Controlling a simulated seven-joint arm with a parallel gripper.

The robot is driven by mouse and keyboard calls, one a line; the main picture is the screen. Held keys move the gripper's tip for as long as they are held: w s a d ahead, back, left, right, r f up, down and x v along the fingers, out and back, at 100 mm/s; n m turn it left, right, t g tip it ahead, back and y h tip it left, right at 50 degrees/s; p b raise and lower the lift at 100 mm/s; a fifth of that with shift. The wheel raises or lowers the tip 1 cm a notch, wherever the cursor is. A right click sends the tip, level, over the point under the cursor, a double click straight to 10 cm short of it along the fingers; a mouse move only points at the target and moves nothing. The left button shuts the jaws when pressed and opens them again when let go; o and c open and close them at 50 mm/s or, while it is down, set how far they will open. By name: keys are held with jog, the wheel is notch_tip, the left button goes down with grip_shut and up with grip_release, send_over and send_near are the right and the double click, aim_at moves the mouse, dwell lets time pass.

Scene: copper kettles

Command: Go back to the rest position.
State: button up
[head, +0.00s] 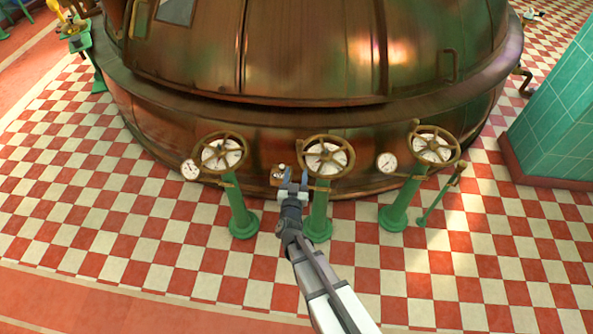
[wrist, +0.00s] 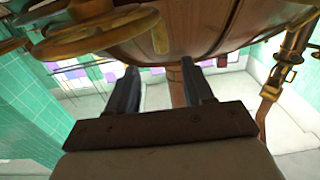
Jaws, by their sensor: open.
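My gripper (head: 291,182) is in the middle of the head view, in front of the copper kettle (head: 300,60). It is just left of the middle handwheel (head: 326,157), which has a brass rim and stands on a green post (head: 318,215). In the wrist view my gripper (wrist: 160,85) has its two dark fingers apart with nothing between them. Part of a brass wheel rim (wrist: 95,35) lies at the upper left there, beside the fingers. I cannot tell from these frames whether the gripper touches the wheel.
A left handwheel (head: 222,153) and a right handwheel (head: 433,146) stand on green posts. Round gauges sit near the left (head: 190,170) and right (head: 387,162) wheels. A green tiled block (head: 560,120) stands at right. The checkered floor (head: 120,220) in front is clear.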

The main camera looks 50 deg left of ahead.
dwell(0.7)
jog(key=s+a+f+n+g+h, duration=0.1)
jog(key=s+a+f+n+g, duration=0.1)
jog(key=s+f+g, duration=0.7)
jog(key=s+d+f+n+g+h, duration=0.2)
jog(key=s+d+f+g+h, duration=0.35)
jog(key=s+d+f, duration=0.4)
jog(key=w+d+f+m+g+h, duration=0.1)
jog(key=w+d+m+h, duration=0.2)
jog(key=d, duration=1.1)
jog(key=w+d+f+h, duration=0.1)
jog(key=w+d+h, duration=0.25)
jog(key=d, duration=0.95)
jog(key=w+d+f+m+g+h, duration=0.1)
jog(key=w+d+m+h, duration=0.2)
jog(key=d, duration=1.1)
jog(key=s+d+f+m+g+y, duration=0.1)
jog(key=d+m, duration=0.6)
jog(key=d, duration=1.3)
jog(key=shift+d+f+g+y, duration=0.15)
jog(key=shift+f+g+y, duration=0.45)
jog(key=shift+g+y, duration=0.4)
